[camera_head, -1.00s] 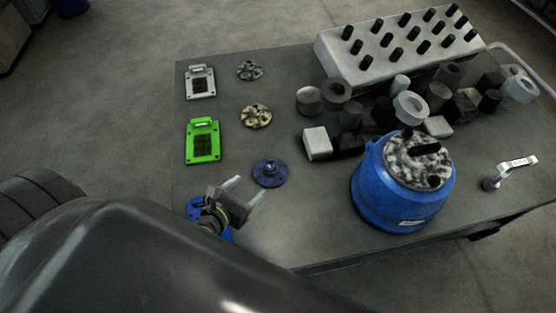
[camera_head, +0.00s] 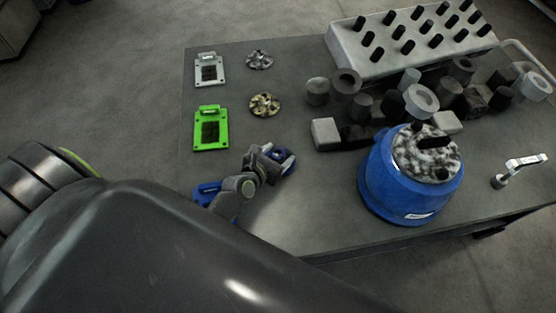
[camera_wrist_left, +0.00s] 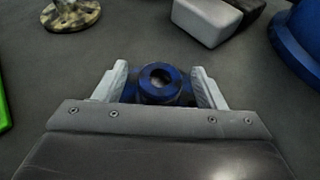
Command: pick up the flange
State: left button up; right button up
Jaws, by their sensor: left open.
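The blue flange (camera_head: 288,161) lies on the table and is partly hidden by my left gripper (camera_head: 275,158) in the head view. In the left wrist view, the flange's round hub with a dark central hole (camera_wrist_left: 160,82) shows between the two fingers of my open left gripper (camera_wrist_left: 159,84). A small gap shows on each side of the hub. The flange's lower part is hidden behind the gripper body. A yellow-and-black mottled flange (camera_head: 265,104) and a grey flange (camera_head: 260,59) lie farther back. My right gripper is not in view.
A green plate (camera_head: 211,130), a grey plate (camera_head: 210,70) and a partly hidden blue plate (camera_head: 205,194) lie along the left edge. A big blue housing (camera_head: 405,190) stands to the right. Grey blocks and cylinders (camera_head: 326,134) and a pegged rack (camera_head: 350,55) are behind it.

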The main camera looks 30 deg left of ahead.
pick_arm(q)
jog(key=shift+x, duration=1.2)
jog(key=c, duration=1.4)
